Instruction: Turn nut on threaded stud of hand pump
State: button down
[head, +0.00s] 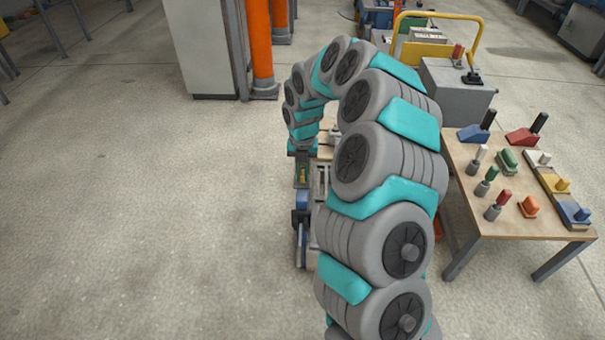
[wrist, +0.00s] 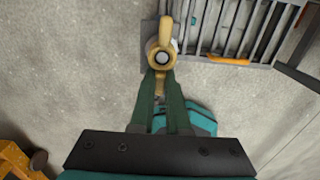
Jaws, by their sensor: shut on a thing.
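In the wrist view my gripper (wrist: 161,80) has its two green fingers closed on the near side of a brass-yellow nut (wrist: 152,69). The nut sits around a round grey stud end (wrist: 162,57) with a dark ring. A yellow curved part (wrist: 163,22) extends from the far side of it, over a grey plate (wrist: 148,32). In the head view my gripper (head: 302,175) points down at the end of the curved arm, above a blue and grey device (head: 302,203). The nut is too small to make out there, and my arm hides part of the device.
A slatted grey frame (wrist: 240,28) lies just right of the nut, with an orange bar (wrist: 228,60) on it. A wooden table (head: 520,225) with several coloured pieces stands right. A grey cabinet (head: 200,50) and orange post (head: 260,50) stand behind. Floor at left is clear.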

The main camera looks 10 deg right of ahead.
aim_at(303, 173)
jog(key=shift+r, duration=3.1)
